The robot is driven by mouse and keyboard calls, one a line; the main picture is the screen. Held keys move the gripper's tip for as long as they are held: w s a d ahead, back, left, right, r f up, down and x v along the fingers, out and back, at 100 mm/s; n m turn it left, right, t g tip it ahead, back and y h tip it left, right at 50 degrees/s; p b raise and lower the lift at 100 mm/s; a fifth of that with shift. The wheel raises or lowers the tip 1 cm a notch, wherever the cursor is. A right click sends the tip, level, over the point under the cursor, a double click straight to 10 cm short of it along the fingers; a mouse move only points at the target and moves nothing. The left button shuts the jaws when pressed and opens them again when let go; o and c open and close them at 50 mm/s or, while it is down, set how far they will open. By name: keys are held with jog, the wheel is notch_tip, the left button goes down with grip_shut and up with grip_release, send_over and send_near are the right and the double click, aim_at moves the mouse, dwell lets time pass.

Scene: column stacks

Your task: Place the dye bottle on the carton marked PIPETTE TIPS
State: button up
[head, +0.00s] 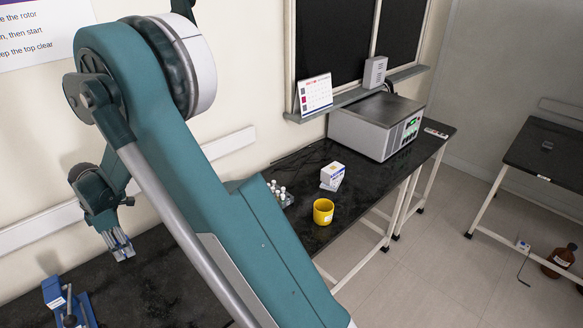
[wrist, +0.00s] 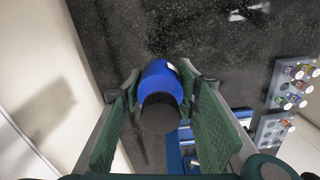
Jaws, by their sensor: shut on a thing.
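A blue bottle with a dark round cap (wrist: 160,115), which I take to be the dye bottle, is between the green finger pads of my gripper (wrist: 160,84) in the wrist view. My gripper is shut on it, with the cap toward the camera. In the head view my gripper (head: 122,254) hangs over the dark bench at the left; the bottle cannot be made out there. A small white and blue carton (head: 332,176) stands on the bench near the middle of the head view. Its print is too small to read, so I cannot tell whether it says PIPETTE TIPS.
A yellow cup (head: 323,211) stands in front of the carton. A grey machine (head: 376,126) is behind it, under a shelf (head: 357,94). A rack with white-capped vials (head: 280,194) is partly behind my arm. A blue device (head: 68,305) stands at lower left.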

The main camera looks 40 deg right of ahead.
jog(key=w+d+r+m+p, duration=0.1)
jog(key=w+d+r+m, duration=0.15)
jog(key=d, duration=1.35)
jog(key=w+d+r+m+p, duration=0.15)
jog(key=d+m, duration=0.25)
jog(key=d, duration=1.2)
jog(key=w+d+r+m+p, duration=0.1)
jog(key=w+d+m, duration=0.15)
jog(key=d, duration=1.35)
notch_tip(320, 180, up, 4)
jog(key=m+p, duration=0.3)
jog(key=m, duration=0.7)
send_over(333, 167)
jog(key=shift+s+a+r, duration=0.1)
jog(key=shift+r, duration=0.05)
jog(key=shift+f, duration=3.1)
jog(key=shift+f, duration=1.9)
